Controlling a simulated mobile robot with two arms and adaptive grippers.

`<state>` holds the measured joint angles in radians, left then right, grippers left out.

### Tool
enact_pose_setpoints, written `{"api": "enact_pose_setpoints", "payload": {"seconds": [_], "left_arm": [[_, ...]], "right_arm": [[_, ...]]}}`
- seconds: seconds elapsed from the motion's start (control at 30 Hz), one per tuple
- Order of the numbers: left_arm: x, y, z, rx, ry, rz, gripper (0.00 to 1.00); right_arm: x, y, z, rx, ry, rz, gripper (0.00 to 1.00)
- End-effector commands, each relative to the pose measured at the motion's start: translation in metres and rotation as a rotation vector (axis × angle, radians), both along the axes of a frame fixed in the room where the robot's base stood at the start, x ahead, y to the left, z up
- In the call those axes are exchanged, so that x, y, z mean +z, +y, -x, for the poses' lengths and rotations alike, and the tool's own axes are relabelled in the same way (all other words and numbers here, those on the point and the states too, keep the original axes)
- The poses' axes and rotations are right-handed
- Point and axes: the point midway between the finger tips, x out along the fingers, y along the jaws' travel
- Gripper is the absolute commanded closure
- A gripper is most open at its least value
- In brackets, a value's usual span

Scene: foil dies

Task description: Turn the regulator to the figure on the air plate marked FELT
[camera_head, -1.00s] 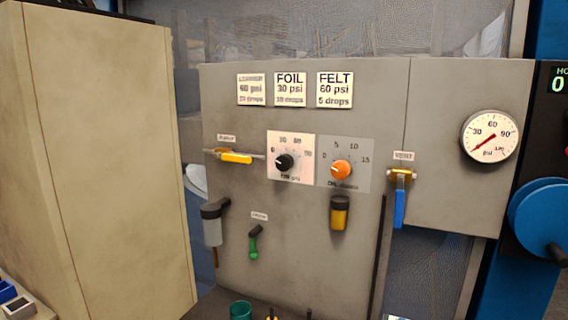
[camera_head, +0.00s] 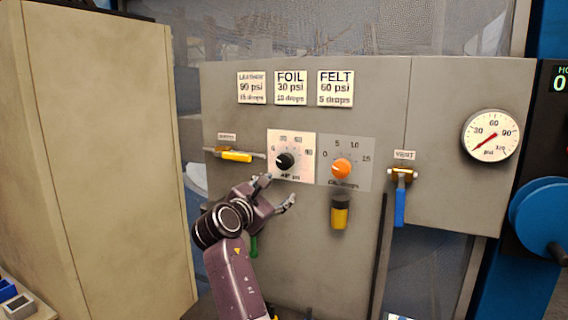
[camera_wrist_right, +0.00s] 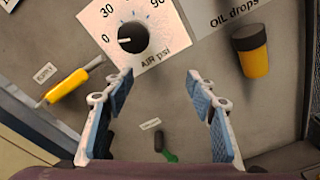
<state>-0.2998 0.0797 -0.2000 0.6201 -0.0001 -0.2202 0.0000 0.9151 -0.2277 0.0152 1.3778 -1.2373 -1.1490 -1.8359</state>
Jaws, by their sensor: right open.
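The FELT plate (camera_head: 335,89) reads 60 psi and 5 drops. The black regulator knob (camera_head: 285,161) sits on a white dial plate marked AIR psi. In the right wrist view the knob (camera_wrist_right: 131,37) has its white pointer toward 0, with 30 and 90 legible on the scale. My right gripper (camera_head: 278,190) is open and empty just below the dial, apart from the knob. In the wrist view its blue-padded fingers (camera_wrist_right: 158,80) are spread below the knob. The round gauge (camera_head: 490,135) has its red needle at the lower left. My left gripper is not in view.
An orange oil knob (camera_head: 341,169) is right of the dial. A yellow-handled valve (camera_head: 236,156) is to the left, a blue vent handle (camera_head: 399,205) to the right. A yellow-bottomed bowl (camera_head: 340,212) hangs below the oil dial. A green handle (camera_wrist_right: 169,156) is below.

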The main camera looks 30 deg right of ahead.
Motion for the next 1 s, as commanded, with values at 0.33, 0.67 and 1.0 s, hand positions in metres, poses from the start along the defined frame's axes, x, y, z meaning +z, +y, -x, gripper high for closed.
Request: {"api": "enact_pose_setpoints", "payload": {"seconds": [0.33,0.67,1.0], "left_arm": [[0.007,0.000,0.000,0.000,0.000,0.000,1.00],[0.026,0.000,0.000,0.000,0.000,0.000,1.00],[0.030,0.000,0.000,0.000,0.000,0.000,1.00]], "right_arm": [[0.056,-0.001,-0.015,-0.010,0.056,0.149,0.48],[0.056,-0.040,-0.047,-0.009,0.055,0.146,0.48],[0.053,-0.052,-0.057,-0.007,0.052,0.144,0.48]]}}
